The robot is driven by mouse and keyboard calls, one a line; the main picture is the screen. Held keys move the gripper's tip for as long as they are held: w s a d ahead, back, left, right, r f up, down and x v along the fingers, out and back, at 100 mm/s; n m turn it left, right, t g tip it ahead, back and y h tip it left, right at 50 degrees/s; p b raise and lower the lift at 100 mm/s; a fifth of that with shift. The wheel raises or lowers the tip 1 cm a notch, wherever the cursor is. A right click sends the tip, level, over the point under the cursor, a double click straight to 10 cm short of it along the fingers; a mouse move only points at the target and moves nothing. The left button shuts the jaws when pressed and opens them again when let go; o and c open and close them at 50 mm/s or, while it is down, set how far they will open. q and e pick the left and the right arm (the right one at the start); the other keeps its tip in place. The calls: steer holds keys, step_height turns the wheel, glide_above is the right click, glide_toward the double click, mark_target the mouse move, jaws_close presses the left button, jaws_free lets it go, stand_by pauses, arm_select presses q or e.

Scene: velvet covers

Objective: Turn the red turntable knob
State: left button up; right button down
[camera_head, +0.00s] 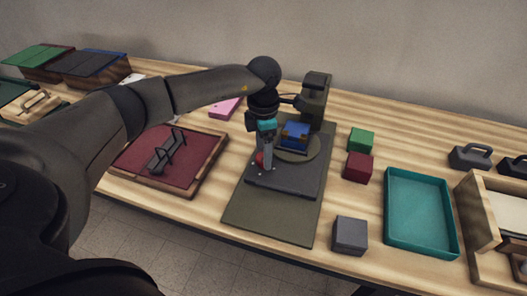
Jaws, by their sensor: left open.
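The red knob (260,159) shows as a small red patch at the left of the dark turntable base (290,180). It is partly hidden by my left gripper (266,164), which points down right at it with open jaws. I cannot tell whether the fingers touch the knob. A round olive disc (311,148) lies on the base behind the gripper. A blue block (296,129) with an orange-brown part sits on the disc. My right gripper is out of view.
A dark post (315,95) rises behind the disc. A green block (361,139), a red block (358,167) and a grey block (350,236) stand to the right, by a teal tray (391,215). A maroon board (206,171) with dark handles lies left.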

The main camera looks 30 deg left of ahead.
arm_select(q)
step_height(320, 180, up, 14)
steer(key=p, duration=0.1)
steer(key=shift+p, duration=0.4)
